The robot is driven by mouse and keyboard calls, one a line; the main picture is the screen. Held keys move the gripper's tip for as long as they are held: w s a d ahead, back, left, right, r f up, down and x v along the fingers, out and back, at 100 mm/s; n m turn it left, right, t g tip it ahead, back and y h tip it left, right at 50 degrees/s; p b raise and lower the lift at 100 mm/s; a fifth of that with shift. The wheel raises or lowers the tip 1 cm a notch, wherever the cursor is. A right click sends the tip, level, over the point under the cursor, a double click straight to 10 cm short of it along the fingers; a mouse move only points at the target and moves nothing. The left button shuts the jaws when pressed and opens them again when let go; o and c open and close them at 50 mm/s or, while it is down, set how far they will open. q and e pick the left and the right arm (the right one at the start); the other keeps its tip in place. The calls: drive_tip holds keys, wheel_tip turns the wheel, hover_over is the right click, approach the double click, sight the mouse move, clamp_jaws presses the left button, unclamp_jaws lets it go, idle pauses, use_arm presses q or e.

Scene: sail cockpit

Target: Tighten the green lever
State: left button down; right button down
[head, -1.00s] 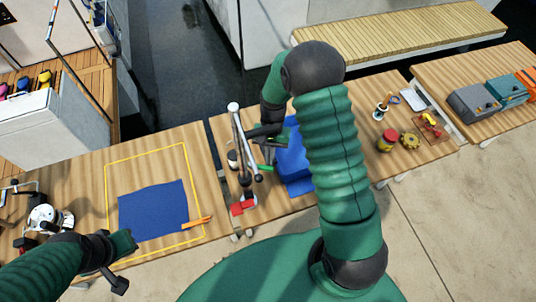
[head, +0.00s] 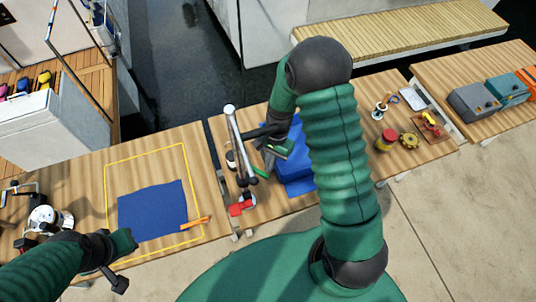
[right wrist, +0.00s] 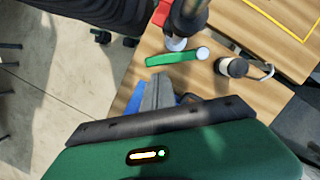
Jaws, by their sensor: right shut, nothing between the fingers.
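The green lever (head: 261,172) is a short bar beside the foot of a metal post (head: 236,140) on the middle table. In the right wrist view the green lever (right wrist: 172,58) lies across the wood, its right end a pale round cap. My right gripper (head: 272,150) is just above and right of the lever, partly hidden by the post and my arm. Its fingers (right wrist: 158,92) are shut and empty, with a gap between tips and lever in the picture; contact does not show. My left gripper (head: 122,262) is far left, near the blue cloth; its jaw state is unclear.
A red clamp (head: 240,208) sits at the post's foot, and a dark-lidded container (right wrist: 230,67) stands near the lever. A blue block (head: 293,163) lies right of my gripper. A jar with a red lid (head: 388,140) stands farther right. A blue cloth (head: 153,210) lies on the left table.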

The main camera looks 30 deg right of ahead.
use_arm(q)
drive_tip(key=shift+a, duration=0.15)
use_arm(e)
drive_tip(key=shift+w, duration=0.8)
